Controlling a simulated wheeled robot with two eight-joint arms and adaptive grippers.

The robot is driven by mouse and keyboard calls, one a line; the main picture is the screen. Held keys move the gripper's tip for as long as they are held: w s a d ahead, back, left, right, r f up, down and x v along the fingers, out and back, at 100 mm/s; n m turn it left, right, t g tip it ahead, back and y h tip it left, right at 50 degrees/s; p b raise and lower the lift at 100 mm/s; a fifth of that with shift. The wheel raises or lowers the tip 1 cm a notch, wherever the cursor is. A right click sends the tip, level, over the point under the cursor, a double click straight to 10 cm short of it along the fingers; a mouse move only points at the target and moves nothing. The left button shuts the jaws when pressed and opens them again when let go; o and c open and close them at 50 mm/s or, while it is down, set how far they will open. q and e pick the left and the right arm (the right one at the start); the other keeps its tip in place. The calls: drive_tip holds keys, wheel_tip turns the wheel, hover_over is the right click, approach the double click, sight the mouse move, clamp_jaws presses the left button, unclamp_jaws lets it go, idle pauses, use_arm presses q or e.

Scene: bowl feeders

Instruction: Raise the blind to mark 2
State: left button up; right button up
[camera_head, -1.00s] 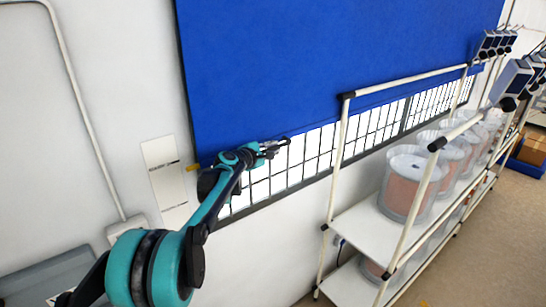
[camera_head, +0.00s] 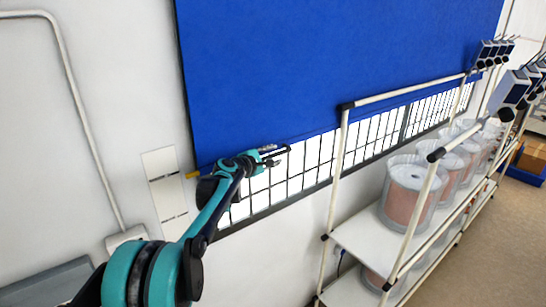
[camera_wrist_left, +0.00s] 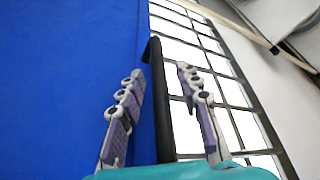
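The blue blind (camera_head: 330,70) covers the upper part of the window. Its lower edge slopes across the head view, with bare window grid (camera_head: 300,165) below. A yellow pointer (camera_head: 192,175) sticks out at its lower left corner, beside a pale plate (camera_head: 160,163) with thin dark lines; its numbers are unreadable. My left gripper (camera_head: 283,156) is at the blind's lower edge. In the left wrist view its fingers (camera_wrist_left: 162,105) are spread on both sides of a dark bar (camera_wrist_left: 156,75) along the blind's edge, with gaps visible. My right gripper is not in view.
A white-framed rack (camera_head: 340,150) with shelves and several clear bowl feeders (camera_head: 408,185) stands to the right, close to the window. Grey boxes (camera_head: 490,55) sit on top of the rack. A conduit (camera_head: 75,100) runs down the left wall.

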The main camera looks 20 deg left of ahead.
use_arm(q)
drive_tip(key=v, duration=1.2)
drive_tip(key=shift+w, duration=0.1)
drive_tip(key=s+d+f+m+g+b, duration=0.2)
drive_tip(key=s+d+f+m+b, duration=0.35)
drive_tip(key=s+f, duration=0.3)
drive_tip(key=s+d+f+m+g+b, duration=0.2)
drive_tip(key=s+d+f+m+b, duration=0.3)
drive_tip(key=s+f, duration=0.4)
drive_tip(key=s+f+m+g+y+b, duration=0.2)
drive_tip(key=s+f+m+b, duration=0.3)
drive_tip(key=s+f, duration=0.5)
drive_tip(key=s+f+m+g+y+b, duration=0.1)
drive_tip(key=s+f+m+y+b, duration=0.2)
drive_tip(key=f, duration=1.3)
drive_tip(key=s+m+b, duration=0.2)
drive_tip(key=s+b, duration=0.3)
drive_tip(key=s, duration=0.2)
drive_tip(key=shift+a+g, duration=0.4)
drive_tip(key=shift+f, duration=0.1)
